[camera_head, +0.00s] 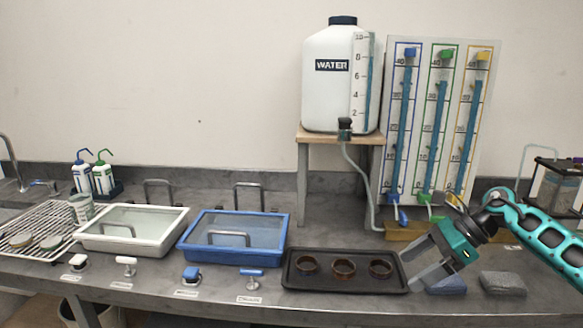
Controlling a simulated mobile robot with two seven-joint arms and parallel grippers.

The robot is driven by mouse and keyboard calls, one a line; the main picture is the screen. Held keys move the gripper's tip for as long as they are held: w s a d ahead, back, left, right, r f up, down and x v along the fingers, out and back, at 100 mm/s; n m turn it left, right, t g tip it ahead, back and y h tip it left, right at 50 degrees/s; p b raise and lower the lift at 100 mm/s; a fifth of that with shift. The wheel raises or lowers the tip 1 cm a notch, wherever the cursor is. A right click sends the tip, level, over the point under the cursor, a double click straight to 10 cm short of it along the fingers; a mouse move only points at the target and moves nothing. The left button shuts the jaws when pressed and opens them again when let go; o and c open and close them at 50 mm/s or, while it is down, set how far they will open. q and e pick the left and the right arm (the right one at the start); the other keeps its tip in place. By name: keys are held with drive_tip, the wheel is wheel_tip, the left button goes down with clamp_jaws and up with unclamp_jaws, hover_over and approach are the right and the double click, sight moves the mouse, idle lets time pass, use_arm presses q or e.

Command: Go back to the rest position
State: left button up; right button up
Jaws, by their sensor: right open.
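My right gripper (418,270) comes in from the right on a teal arm. Its fingers point down and to the left, spread apart with nothing visible between them. It is by the right end of the black tray (342,288), partly in front of it and of a blue-grey block (447,286). I cannot tell how high it is above the bench. My left gripper is not in view.
Three brown rings (345,269) lie in the black tray. A blue-rimmed basin (194,239) and a white-rimmed basin (178,219) are to its left. A water tank (326,100) and a tube panel (425,120) stand behind. A grey block (503,283) lies at right.

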drive_tip(key=s+a+f+m+t+y, duration=0.2)
drive_tip(key=s+a+m+t+y, duration=0.15)
drive_tip(key=a+m, duration=0.4)
drive_tip(key=s+a+f+m+t+y, duration=0.25)
drive_tip(key=a+m+y, duration=0.2)
drive_tip(key=a, duration=0.55)
drive_tip(key=s+d+f+n+t+h, duration=0.1)
drive_tip(key=s+d+f+n+h, duration=0.2)
drive_tip(key=n, duration=0.8)
drive_tip(key=s+d+f+n+t+h, duration=0.1)
drive_tip(key=s+d+f+n+h, duration=0.2)
drive_tip(key=s+f+n+h, duration=0.4)
drive_tip(key=s+d+f+n+t+h, duration=0.1)
drive_tip(key=s+d+f+n+h, duration=0.2)
drive_tip(key=n, duration=1.4)
drive_tip(key=s+f+h, duration=0.2)
drive_tip(key=s+f, duration=0.3)
drive_tip(key=s, duration=0.2)
drive_tip(key=shift+f+t, duration=0.3)
